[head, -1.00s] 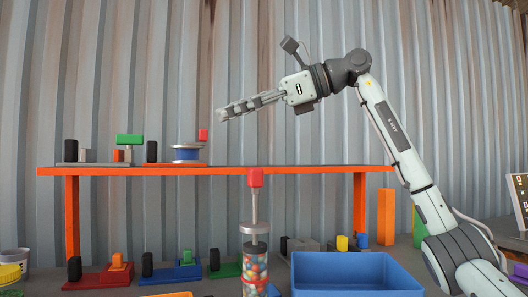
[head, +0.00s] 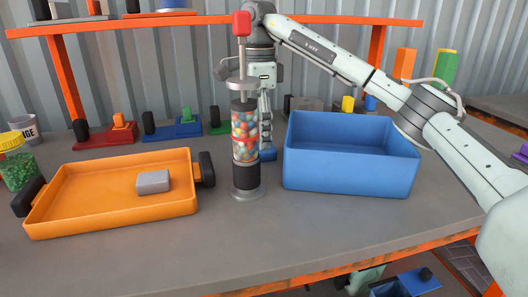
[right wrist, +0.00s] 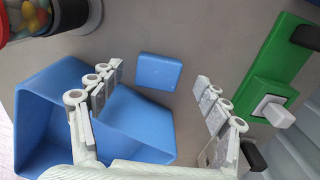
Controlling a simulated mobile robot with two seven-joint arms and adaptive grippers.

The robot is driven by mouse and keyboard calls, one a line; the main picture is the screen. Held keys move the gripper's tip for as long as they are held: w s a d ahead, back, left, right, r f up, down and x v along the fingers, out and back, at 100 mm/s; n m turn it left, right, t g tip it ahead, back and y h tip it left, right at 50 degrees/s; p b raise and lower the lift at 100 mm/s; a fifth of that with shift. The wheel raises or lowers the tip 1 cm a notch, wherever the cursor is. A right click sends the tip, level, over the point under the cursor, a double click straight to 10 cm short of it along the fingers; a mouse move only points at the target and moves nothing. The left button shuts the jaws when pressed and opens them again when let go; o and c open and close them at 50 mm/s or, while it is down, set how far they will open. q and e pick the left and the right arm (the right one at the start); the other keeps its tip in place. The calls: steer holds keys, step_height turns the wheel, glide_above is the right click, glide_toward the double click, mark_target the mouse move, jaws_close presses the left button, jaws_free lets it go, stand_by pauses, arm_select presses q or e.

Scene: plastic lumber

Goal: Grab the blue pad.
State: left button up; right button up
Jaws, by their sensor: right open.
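The blue pad (right wrist: 159,71) is a small flat square lying on the grey table in the right wrist view. In the head view, a sliver of it (head: 268,155) shows between the candy jar and the blue bin. My right gripper (right wrist: 159,79) is open, pointing down, with its fingertips to either side of the pad and the pad apart from both. In the head view, my right gripper (head: 266,142) is partly hidden behind the jar. My left gripper is in neither view.
The candy jar (head: 245,140) stands left of my right gripper; the blue bin (head: 350,168) is to the right. A green block piece (right wrist: 262,85) lies beyond the right fingers. An orange shelf (head: 60,75) stands behind.

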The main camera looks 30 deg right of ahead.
mark_target(265, 151)
steer(key=shift+d+f, duration=0.1)
steer(key=shift+f, duration=1.35)
steer(key=shift+c, duration=0.6)
steer(key=c, duration=1.1)
steer(key=shift+r, duration=0.1)
